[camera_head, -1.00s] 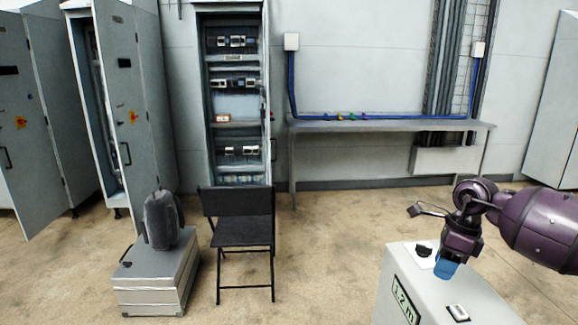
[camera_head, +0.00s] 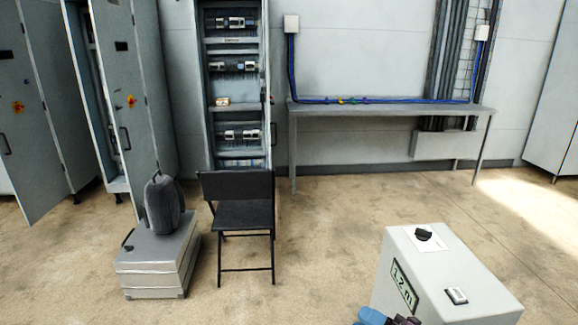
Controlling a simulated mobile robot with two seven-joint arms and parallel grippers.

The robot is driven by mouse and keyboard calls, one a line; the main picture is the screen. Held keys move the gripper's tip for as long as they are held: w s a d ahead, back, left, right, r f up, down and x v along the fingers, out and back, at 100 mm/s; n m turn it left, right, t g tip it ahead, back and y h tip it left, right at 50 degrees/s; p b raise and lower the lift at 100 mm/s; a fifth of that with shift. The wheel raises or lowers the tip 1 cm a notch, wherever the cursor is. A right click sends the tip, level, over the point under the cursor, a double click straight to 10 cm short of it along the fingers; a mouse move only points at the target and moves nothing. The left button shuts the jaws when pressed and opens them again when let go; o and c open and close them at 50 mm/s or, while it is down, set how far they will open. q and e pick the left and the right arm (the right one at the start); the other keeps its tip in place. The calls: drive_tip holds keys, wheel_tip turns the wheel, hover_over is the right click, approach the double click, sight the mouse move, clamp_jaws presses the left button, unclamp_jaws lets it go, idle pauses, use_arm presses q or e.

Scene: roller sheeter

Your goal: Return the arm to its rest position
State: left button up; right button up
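My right gripper (camera_head: 372,316) shows only as a blue tip with a bit of dark purple at the bottom edge of the head view. It is in front of the lower part of the grey control box (camera_head: 455,270). Most of the gripper is cut off by the frame, so I cannot tell whether it is open or shut. My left gripper and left arm are not in view. The box has a black rotary knob (camera_head: 424,235) on a white plate, a small switch (camera_head: 456,296) and a green-framed label (camera_head: 404,287).
A black folding chair (camera_head: 243,215) stands left of the box. A metal case (camera_head: 150,268) with a dark backpack (camera_head: 164,205) on it stands further left. Open cabinets (camera_head: 130,100) and a long table (camera_head: 390,112) line the wall. The floor between chair and box is clear.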

drive_tip(key=s+d+f+m+h, duration=0.6)
drive_tip(key=s+f+m+h, duration=0.2)
drive_tip(key=m, duration=0.5)
drive_tip(key=s+d+f+m+h, duration=0.6)
drive_tip(key=s+f+m+h, duration=0.2)
drive_tip(key=m, duration=0.5)
drive_tip(key=shift+s+d+f+g, duration=0.35)
drive_tip(key=shift+s+f, duration=0.5)
drive_tip(key=shift+s, duration=0.2)
